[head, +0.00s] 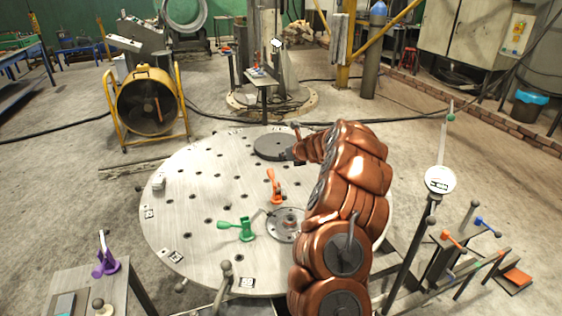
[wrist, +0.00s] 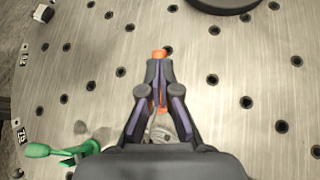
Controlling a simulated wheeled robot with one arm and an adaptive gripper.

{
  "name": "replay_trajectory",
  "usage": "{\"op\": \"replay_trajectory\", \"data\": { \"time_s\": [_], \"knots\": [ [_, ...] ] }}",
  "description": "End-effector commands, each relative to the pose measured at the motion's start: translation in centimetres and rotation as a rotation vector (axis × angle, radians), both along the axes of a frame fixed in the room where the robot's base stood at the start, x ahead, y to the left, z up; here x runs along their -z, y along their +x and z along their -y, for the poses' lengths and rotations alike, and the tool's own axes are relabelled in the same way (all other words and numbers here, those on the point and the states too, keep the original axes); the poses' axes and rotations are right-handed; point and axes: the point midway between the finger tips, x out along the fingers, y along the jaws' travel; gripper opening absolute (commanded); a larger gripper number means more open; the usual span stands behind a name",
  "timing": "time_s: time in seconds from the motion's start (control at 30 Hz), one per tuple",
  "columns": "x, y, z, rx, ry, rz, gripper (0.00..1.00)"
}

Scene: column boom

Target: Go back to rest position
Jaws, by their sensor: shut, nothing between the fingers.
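My gripper (wrist: 159,72) shows in the wrist view with its dark fingers together at the tips and nothing held. It is above the round perforated metal table (head: 185,215). An orange lever (head: 273,186) stands on the table; in the wrist view its orange end (wrist: 159,53) shows just beyond the fingertips, partly hidden by them. I cannot tell the height gap between them. A green lever (head: 240,229) lies to the left of the gripper in the wrist view (wrist: 62,152). In the head view my copper-coloured arm reaches over the table's right side, and my gripper is not clearly distinguishable there.
A dark disc (head: 272,147) lies at the table's far side. A gauge on a post (head: 440,181) and a small stand with levers (head: 447,262) are at the right. A side table with a purple lever (head: 105,262) is at lower left. A yellow-framed fan (head: 147,103) stands behind.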

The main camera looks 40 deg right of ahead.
Motion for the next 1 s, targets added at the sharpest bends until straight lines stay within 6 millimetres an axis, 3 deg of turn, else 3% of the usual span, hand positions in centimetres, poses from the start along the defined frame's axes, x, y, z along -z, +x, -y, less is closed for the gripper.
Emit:
{"op": "replay_trajectory", "data": {
  "time_s": [0.2, 0.57, 0.67, 0.77, 1.0],
  "knots": [
    [-2.0, -1.2, 0.2, 0.001, -0.001, 0.005, 0.0],
    [-2.4, -1.6, 0.1, -0.001, -0.002, 0.001, 0.0],
    [-2.9, -1.4, -1.0, -0.034, -0.015, 0.0, 0.0],
    [-4.0, -1.2, -4.2, -0.131, -0.058, -0.001, 0.0],
    [-8.3, -2.6, -17.3, -0.558, -0.278, 0.0, 0.0]
  ]
}}
